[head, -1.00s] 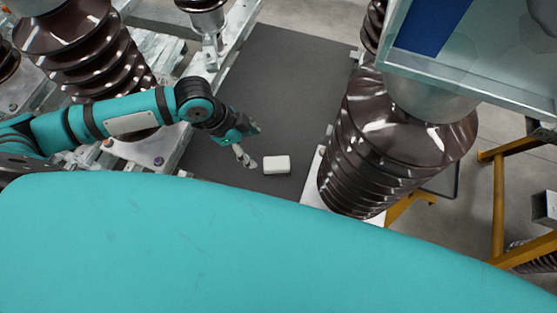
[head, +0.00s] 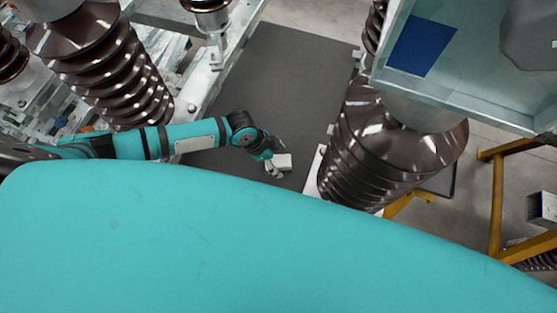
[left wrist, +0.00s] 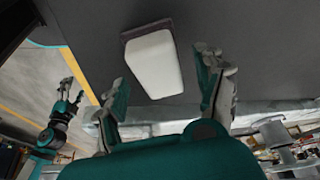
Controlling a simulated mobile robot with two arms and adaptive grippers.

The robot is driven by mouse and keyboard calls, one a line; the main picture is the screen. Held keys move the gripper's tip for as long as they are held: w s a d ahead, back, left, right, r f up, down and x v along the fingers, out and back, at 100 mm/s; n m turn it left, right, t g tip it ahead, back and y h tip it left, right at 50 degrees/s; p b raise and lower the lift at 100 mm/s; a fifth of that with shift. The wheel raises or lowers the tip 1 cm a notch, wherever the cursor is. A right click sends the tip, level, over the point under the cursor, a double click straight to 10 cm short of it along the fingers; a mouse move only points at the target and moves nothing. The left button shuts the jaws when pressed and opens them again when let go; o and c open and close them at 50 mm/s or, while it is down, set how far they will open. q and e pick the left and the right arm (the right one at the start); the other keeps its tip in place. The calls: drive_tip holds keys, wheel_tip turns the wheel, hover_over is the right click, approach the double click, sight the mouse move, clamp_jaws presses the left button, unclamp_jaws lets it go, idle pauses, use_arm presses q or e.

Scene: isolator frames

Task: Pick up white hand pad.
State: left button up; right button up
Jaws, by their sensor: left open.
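The white hand pad (head: 284,161) lies on the dark grey floor panel in the head view. In the left wrist view the pad (left wrist: 154,66) shows as a white block with a dark edge along its top. My left gripper (head: 272,168) is open beside the pad, at its left side, and partly overlaps it in the head view. In the left wrist view the left gripper's fingers (left wrist: 164,76) stand apart on either side of the pad's lower part. I see no clear contact. My right gripper (left wrist: 74,98) is small at the left of the left wrist view.
A large brown ribbed insulator (head: 385,150) stands close to the right of the pad. Another insulator (head: 110,70) stands at the left behind my left arm. A yellow frame (head: 497,205) is at the right. The grey panel (head: 280,75) is clear beyond the pad.

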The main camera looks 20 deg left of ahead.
sight(283, 160)
use_arm(q)
drive_tip(key=shift+f, duration=0.25)
drive_tip(key=c, duration=1.4)
drive_tip(key=shift+r, duration=0.15)
drive_tip(key=shift+r+b, duration=0.3)
drive_tip(key=shift+r, duration=0.25)
wheel_tip(283, 160, up, 2)
drive_tip(key=shift+w+r+b, duration=0.1)
drive_tip(key=shift+b, duration=0.25)
drive_tip(key=shift+s+a+r+b, duration=0.25)
drive_tip(key=shift+s+a+b, duration=0.45)
drive_tip(key=shift+s, duration=1.85)
drive_tip(key=shift+s+a+r+b, duration=0.3)
drive_tip(key=shift+s+a, duration=0.75)
drive_tip(key=shift+s, duration=1.5)
drive_tip(key=shift+s+a+r+b, duration=0.2)
drive_tip(key=shift+s+a+b, duration=0.5)
drive_tip(key=shift+s, duration=1.85)
